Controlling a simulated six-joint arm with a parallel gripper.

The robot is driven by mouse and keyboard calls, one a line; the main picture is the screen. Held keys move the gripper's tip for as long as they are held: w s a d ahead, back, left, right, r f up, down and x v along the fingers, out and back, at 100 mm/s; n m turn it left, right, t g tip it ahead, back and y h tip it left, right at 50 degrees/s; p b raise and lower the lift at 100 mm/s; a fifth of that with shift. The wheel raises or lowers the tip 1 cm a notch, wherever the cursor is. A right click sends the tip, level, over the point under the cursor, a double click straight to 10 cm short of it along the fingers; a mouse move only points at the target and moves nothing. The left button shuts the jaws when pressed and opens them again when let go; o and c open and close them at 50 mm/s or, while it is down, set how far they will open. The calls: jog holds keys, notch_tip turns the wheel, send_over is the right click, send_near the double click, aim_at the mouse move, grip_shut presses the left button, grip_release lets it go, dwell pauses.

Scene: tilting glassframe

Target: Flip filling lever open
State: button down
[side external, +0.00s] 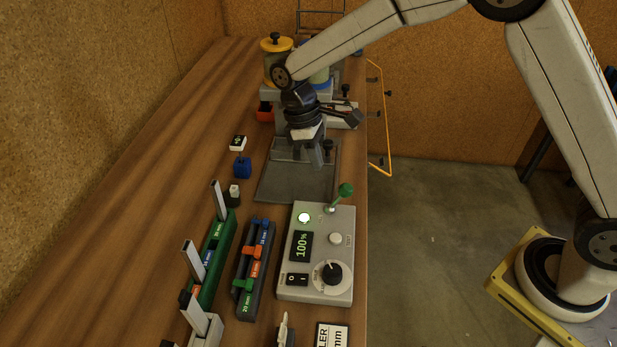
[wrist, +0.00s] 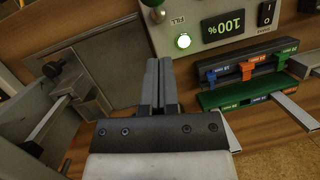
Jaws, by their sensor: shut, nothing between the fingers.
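The lever with a green knob (side external: 345,190) stands on the grey control box (side external: 343,285) in the side view, leaning up and to the right. In the wrist view only its lower part (wrist: 154,12) shows at the top edge, beside the FILL label. My gripper (side external: 317,160) is over the grey plate beyond the box, apart from the lever. In the wrist view my gripper's fingers (wrist: 158,65) are together, with nothing between them, pointing up the picture towards the box.
The box has a lit round button (side external: 304,218), a 100% display (side external: 301,245) and a black dial (side external: 332,273). A green rack (side external: 212,260) and a dark rack (side external: 254,270) stand left of it. A blue block (side external: 242,168) lies farther back. The left tabletop is clear.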

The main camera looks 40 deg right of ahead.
jog(key=v, duration=0.8)
jog(key=shift+s+d+r, duration=0.15)
jog(key=shift+s+d, duration=0.15)
jog(key=shift+d, duration=0.05)
jog(key=shift+d, duration=0.1)
jog(key=s+d+f+m+t, duration=0.3)
jog(key=s+d, duration=0.3)
jog(key=s, duration=0.2)
jog(key=s+d+f+m+t+y, duration=0.1)
jog(key=s+d+f+m, duration=0.3)
jog(key=s, duration=0.5)
jog(key=shift+d+f+t, duration=0.2)
jog(key=shift+d+t, duration=0.7)
jog(key=shift+d, duration=0.05)
